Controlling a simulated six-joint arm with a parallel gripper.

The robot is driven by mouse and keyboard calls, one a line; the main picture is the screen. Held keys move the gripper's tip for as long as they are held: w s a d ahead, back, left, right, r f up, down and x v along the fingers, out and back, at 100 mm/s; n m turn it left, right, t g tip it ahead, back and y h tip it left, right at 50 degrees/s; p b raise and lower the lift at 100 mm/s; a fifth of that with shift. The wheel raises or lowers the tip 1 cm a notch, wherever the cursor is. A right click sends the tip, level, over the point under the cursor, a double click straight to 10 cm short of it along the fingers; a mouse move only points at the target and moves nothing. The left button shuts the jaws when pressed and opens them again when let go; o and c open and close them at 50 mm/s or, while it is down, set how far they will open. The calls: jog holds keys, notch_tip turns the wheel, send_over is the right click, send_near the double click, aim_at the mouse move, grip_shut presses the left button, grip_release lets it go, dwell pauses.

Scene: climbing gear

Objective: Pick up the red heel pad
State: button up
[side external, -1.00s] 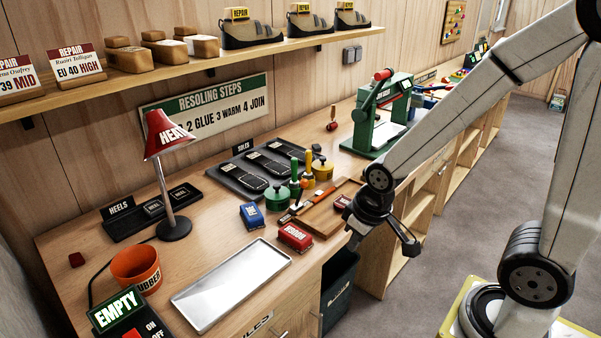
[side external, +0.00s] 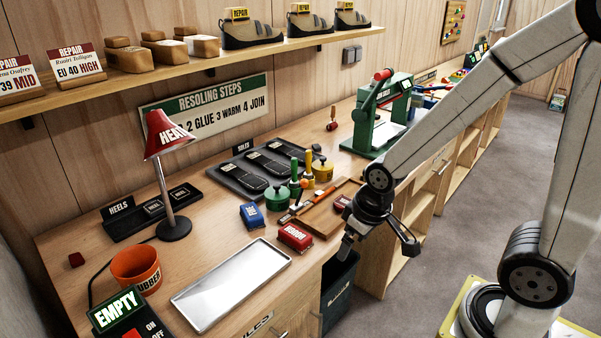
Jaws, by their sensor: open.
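A small dark red block (side external: 76,260) lies alone on the bench at the far left, left of the orange tub; it may be the heel pad, but it is too small to be sure. A larger red block with white lettering (side external: 295,237) sits near the bench front edge, by the metal tray. A black heels tray (side external: 125,227) at the back left holds dark labelled pads. My gripper (side external: 379,246) hangs open and empty past the bench's front edge, right of the larger red block and touching nothing I can see.
An orange tub (side external: 136,268), a red lamp (side external: 166,133), a metal tray (side external: 232,284) and a blue block (side external: 251,215) share the bench. Green and yellow pots stand beside a wooden tray (side external: 327,223) with tools. A dark bin (side external: 338,290) is below my gripper's left side.

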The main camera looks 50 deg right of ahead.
jog(key=shift+d, duration=0.1)
jog(key=t, duration=1.1)
send_near(345, 203)
jog(key=w, duration=0.2)
jog(key=shift+s+d+f, duration=0.1)
jog(key=shift+s+f, duration=0.1)
jog(key=shift+f, duration=0.05)
jog(key=shift+w, duration=0.1)
jog(key=shift+x, duration=1.25)
jog(key=shift+w+f, duration=0.1)
